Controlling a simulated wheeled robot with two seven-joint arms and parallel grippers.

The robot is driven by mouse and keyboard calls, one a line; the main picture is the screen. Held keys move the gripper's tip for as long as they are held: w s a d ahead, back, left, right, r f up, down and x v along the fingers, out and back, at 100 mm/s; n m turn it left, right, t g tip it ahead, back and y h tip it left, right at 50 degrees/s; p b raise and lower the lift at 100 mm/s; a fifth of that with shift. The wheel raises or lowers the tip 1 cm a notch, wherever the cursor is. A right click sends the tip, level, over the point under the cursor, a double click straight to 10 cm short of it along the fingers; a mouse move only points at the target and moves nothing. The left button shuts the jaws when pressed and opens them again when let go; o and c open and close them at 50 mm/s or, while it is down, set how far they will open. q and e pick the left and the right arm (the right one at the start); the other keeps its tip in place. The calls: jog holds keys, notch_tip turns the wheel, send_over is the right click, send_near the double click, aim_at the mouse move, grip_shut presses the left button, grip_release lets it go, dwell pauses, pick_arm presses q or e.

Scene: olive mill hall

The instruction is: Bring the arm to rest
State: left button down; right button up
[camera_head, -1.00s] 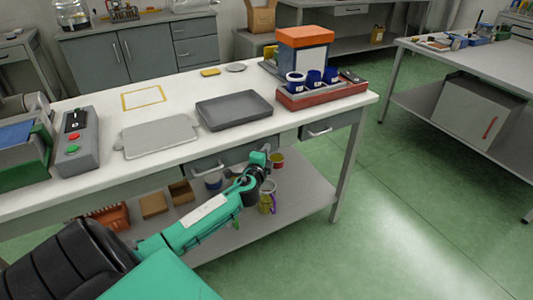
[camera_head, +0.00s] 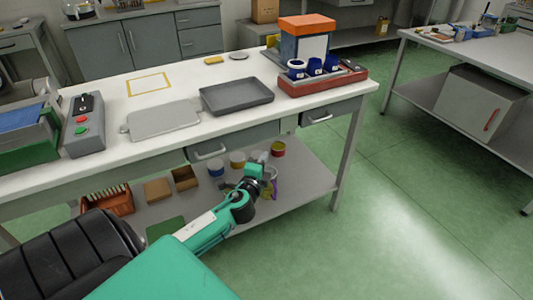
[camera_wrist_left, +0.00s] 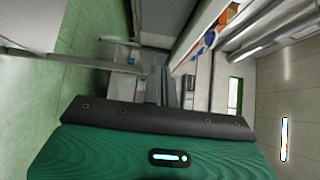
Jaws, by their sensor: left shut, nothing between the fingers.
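My left arm (camera_head: 205,232) is green with dark joints and reaches from the lower left, in front of the white-topped workbench (camera_head: 150,105). My left gripper (camera_head: 261,157) is at the arm's far end, below the tabletop and by the lower shelf. It is small in the head view. In the left wrist view its narrow grey fingers (camera_wrist_left: 163,86) are together, with nothing held between them. My right gripper is in neither current view.
The bench holds a dark tray (camera_head: 236,96), a grey board (camera_head: 163,119), a control box (camera_head: 85,127) and an orange-topped unit (camera_head: 306,40). Cups and boxes stand on the lower shelf (camera_head: 300,182). Green floor (camera_head: 400,230) is clear at right.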

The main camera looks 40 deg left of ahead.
pick_arm(q)
jog(key=shift+s+d, duration=0.15)
jog(key=shift+s, duration=0.2)
pick_arm(e)
jog(key=shift+w+d+r, duration=0.1)
jog(key=shift+d+r, duration=0.1)
jog(key=shift+d, duration=0.05)
